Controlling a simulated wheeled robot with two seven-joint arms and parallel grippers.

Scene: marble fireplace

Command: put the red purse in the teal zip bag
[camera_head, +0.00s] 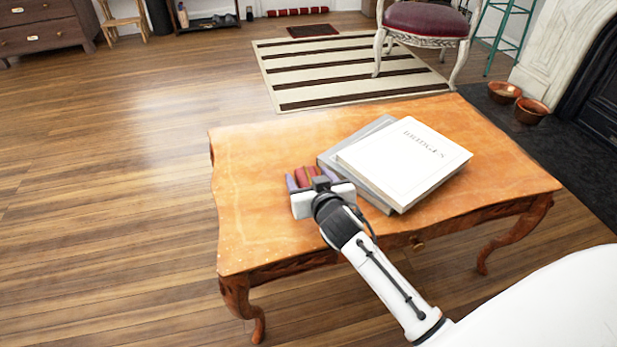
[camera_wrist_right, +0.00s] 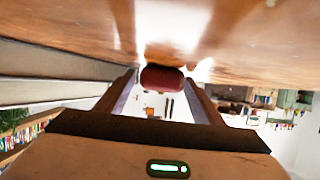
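The red purse (camera_head: 305,176) lies on the wooden table, by the left side of the stacked books. In the right wrist view the purse (camera_wrist_right: 162,78) is a rounded red shape between the tips of my right gripper (camera_wrist_right: 162,84). In the head view my right gripper (camera_head: 311,178) is low over the table, with its two purplish fingers spread on either side of the purse. The fingers look open; whether they touch the purse is hard to tell. The gripper body hides part of it. I see no teal zip bag and no left gripper.
A white book (camera_head: 405,160) on a grey one lies right beside the right gripper. The wooden table (camera_head: 250,215) is bare on its left side. A striped rug (camera_head: 340,72), a red-seated chair (camera_head: 427,20) and two brown bowls (camera_head: 531,111) stand beyond it.

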